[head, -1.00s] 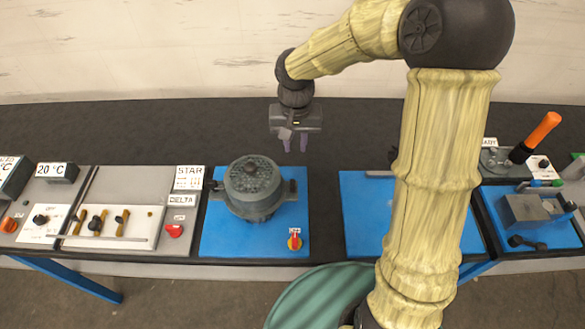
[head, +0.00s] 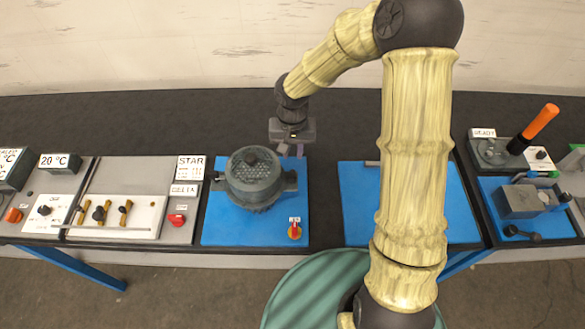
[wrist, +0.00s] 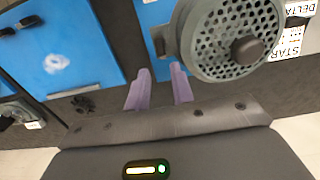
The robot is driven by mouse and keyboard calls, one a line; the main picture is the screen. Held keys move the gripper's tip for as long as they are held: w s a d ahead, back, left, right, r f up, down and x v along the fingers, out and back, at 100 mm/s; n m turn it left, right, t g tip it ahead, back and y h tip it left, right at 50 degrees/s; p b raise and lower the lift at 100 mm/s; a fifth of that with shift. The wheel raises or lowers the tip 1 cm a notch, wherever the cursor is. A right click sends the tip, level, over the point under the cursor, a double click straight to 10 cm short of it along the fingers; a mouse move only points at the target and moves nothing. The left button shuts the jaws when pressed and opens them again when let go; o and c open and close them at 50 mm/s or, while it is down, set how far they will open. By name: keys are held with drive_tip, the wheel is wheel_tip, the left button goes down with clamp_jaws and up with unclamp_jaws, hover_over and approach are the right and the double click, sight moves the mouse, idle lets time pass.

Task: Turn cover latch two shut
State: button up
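A round dark grey housing (head: 253,185) with a perforated cover and a central knob stands on a blue plate (head: 230,228). Dark tabs stick out at its sides; the right one (head: 290,180) is probably a cover latch, but I cannot tell which is latch two or how it is turned. In the wrist view the cover (wrist: 228,50) fills the upper right, with a dark tab (wrist: 158,38) at its left side. My gripper (head: 291,152) hangs above and behind the housing's right side. Its two purple fingers (wrist: 160,88) are apart with nothing between them.
A red-and-yellow rotary switch (head: 295,229) sits at the plate's front right. To the left is a panel with several brass-coloured levers (head: 99,211) and a red knob (head: 177,219). An orange-handled lever (head: 540,122) stands at the far right. Dark bench behind the housing is clear.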

sight(293, 174)
wheel_tip(293, 174, down, 10)
drive_tip(key=shift+r+p, duration=0.15)
drive_tip(key=shift+p, duration=0.65)
clamp_jaws()
